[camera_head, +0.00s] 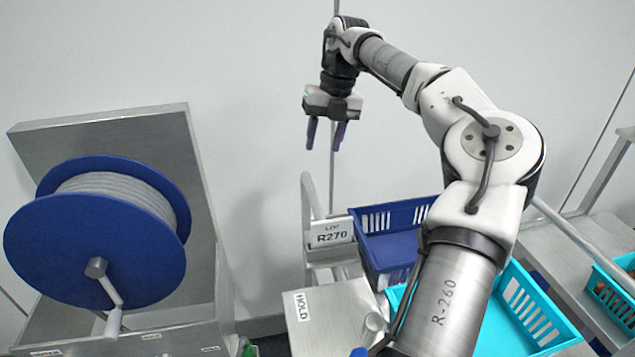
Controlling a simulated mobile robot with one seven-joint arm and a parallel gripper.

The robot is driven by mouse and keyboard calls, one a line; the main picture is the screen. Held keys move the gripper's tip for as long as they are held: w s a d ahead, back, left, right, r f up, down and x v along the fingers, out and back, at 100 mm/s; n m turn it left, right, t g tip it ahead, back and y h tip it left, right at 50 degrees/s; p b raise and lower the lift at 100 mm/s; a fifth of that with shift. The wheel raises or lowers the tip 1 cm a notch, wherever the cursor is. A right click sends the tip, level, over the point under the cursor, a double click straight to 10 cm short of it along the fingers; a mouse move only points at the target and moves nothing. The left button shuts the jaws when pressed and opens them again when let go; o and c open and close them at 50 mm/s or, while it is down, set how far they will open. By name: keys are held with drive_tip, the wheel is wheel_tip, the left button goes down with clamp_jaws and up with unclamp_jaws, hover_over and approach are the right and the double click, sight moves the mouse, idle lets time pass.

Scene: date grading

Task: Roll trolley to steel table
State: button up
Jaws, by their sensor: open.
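My gripper (325,141) hangs high in front of the white wall, fingers down, open and empty. It is above and apart from a metal frame with a tubular upright (309,198), which looks like the trolley. A card reading "LOT R270" (331,233) is on this frame. A blue crate (384,249) and a turquoise crate (532,305) are beside it, partly behind my arm. A steel surface (562,252) at the right looks like the steel table. My arm hides where the trolley ends and its lower part is out of view.
A large blue reel (85,253) with a crank stands on a steel stand (146,132) at the left. A steel box marked "HOLD" (326,318) is at the bottom middle. Another turquoise crate (610,297) with brown contents is at the right edge. Little floor shows.

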sight(313, 190)
drive_tip(key=f, duration=0.4)
drive_tip(key=a+f+p, duration=0.1)
drive_tip(key=f, duration=0.3)
drive_tip(key=a+f+p, duration=0.1)
drive_tip(key=f, duration=0.3)
drive_tip(key=shift+s+a+f, duration=0.1)
drive_tip(key=shift+s+a, duration=0.15)
clamp_jaws()
